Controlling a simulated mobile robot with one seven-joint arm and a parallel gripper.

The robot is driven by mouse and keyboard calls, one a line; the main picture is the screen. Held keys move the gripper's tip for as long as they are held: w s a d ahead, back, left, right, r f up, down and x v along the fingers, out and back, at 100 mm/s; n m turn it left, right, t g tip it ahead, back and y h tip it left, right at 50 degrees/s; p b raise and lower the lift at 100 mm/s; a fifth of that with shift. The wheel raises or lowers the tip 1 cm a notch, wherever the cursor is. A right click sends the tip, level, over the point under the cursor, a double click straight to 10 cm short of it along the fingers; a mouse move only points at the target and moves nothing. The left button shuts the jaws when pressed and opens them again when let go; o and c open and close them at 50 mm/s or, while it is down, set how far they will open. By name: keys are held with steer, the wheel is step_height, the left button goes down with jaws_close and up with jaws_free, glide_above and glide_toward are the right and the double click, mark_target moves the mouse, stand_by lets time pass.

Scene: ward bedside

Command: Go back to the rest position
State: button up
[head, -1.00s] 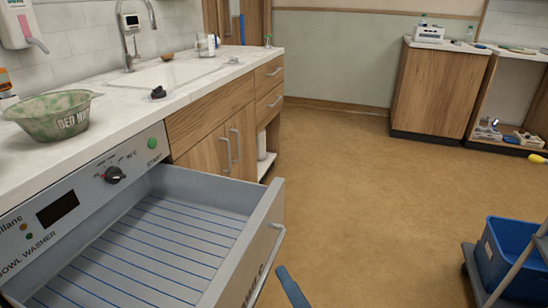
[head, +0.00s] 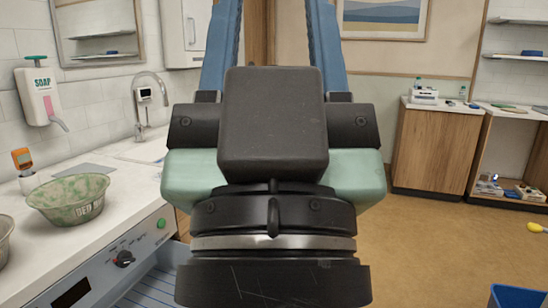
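My gripper (head: 273,30) fills the middle of the head view, held up close to the camera. The fingertips run out of the top of the picture. I see nothing held. The gripper body hides the middle of the room and much of the counter's far part.
The bowl washer (head: 105,270) is at lower left, its drawer (head: 150,285) open and partly hidden. A green mottled bowl (head: 68,203) stands on the white counter (head: 130,190). A wooden cabinet (head: 436,150) stands at the back right.

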step_height(320, 180, up, 23)
steer(key=p, duration=2)
steer(key=shift+f, duration=0.2)
